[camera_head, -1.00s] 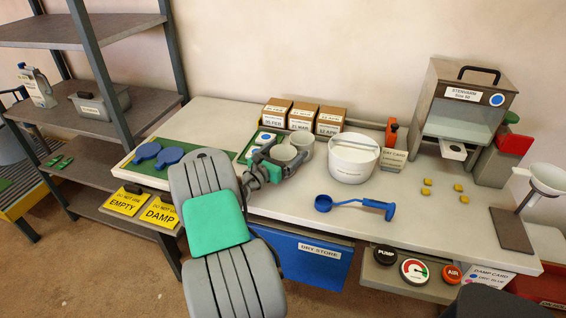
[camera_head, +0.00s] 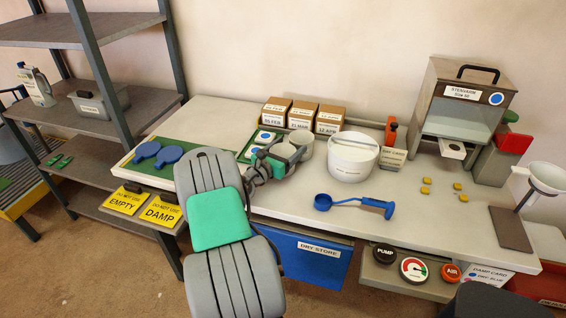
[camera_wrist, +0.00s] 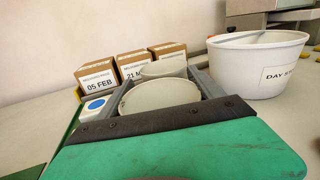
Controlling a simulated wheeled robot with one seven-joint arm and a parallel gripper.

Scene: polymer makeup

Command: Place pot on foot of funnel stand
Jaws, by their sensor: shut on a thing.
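My gripper (camera_head: 280,160) is shut around a pale round pot (camera_head: 286,150), above the back-left half of the bench. In the wrist view the held pot (camera_wrist: 160,95) is upright between the jaws, its open rim facing up; its base is hidden. A second pale pot (camera_head: 305,146) is close behind it and also shows in the wrist view (camera_wrist: 163,68). The funnel stand stands at the bench's right end, with a white funnel (camera_head: 548,177) above a flat brown foot (camera_head: 511,230). The foot is bare, far to the right of my gripper.
A large white tub (camera_head: 352,160) stands just right of the pots. A blue scoop (camera_head: 352,203) lies in front of it. Labelled boxes (camera_head: 301,115) stand behind. A dispenser (camera_head: 464,110) and several yellow cubes (camera_head: 427,186) are between the tub and the funnel stand.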

